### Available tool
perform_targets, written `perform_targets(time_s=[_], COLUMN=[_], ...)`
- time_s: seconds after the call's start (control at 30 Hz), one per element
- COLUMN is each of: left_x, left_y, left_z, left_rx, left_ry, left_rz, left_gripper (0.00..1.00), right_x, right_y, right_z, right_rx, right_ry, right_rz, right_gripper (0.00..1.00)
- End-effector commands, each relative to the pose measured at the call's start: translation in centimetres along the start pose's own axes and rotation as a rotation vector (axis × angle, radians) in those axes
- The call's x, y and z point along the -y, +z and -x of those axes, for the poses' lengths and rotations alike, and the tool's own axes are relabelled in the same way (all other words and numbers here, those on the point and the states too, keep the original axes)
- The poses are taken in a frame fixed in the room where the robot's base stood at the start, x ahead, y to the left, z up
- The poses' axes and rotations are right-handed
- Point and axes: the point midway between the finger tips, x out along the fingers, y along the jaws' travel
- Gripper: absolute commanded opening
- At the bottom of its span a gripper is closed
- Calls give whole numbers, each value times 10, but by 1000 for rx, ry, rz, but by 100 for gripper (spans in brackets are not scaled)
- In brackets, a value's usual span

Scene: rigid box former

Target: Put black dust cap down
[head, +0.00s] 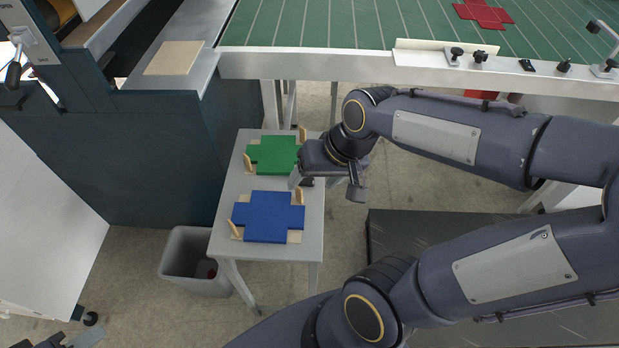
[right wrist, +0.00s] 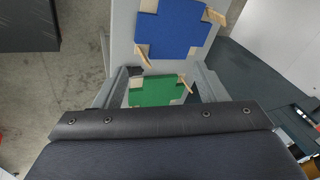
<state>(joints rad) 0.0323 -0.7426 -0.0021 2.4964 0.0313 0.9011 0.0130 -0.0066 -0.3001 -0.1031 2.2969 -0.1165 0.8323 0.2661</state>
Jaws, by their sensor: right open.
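My right gripper (head: 326,182) is open, low over the right edge of a small grey table (head: 225,222). Its two fingers stand wide apart in the right wrist view (right wrist: 163,86). A small dark thing, likely the black dust cap (head: 307,182), sits at the table's right edge beside the left-hand finger. It also shows in the right wrist view (right wrist: 137,71), close to the inner side of one finger; I cannot tell whether they touch. A grey-dark piece at the head view's bottom left edge may be my left gripper (head: 72,341); its jaws are not clear.
A green cross-shaped blank (head: 273,155) and a blue one (head: 268,217) lie on the table among wooden pieces. A grey bin (head: 190,262) stands at its front left. Behind is a green conveyor (head: 300,25) with black knobs on its rail (head: 420,68).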

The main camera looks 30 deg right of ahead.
Motion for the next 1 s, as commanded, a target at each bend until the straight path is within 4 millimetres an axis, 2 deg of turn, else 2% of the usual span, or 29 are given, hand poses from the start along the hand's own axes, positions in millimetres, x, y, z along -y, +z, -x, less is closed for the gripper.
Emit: perform_targets(time_s=[0.03,0.2,0.4,0.6,1.0], left_x=[-7,-18,-28,-31,-33], left_y=[-8,-20,-31,-34,-36], left_z=[16,40,61,68,72], left_rx=[0,0,0,0,0], left_ry=[0,0,0,0,0], left_rz=[0,0,0,0,0], left_gripper=[32,32,32,32,32], right_x=[2,-8,-24,-34,-52], right_y=[-17,-64,-95,-105,-97], right_z=[2,-28,-72,-97,-137], right_rx=[42,119,161,167,171], right_ry=[40,189,359,440,449], right_rz=[-35,-154,-231,-255,-259], right_gripper=[65,65,65,65,65])
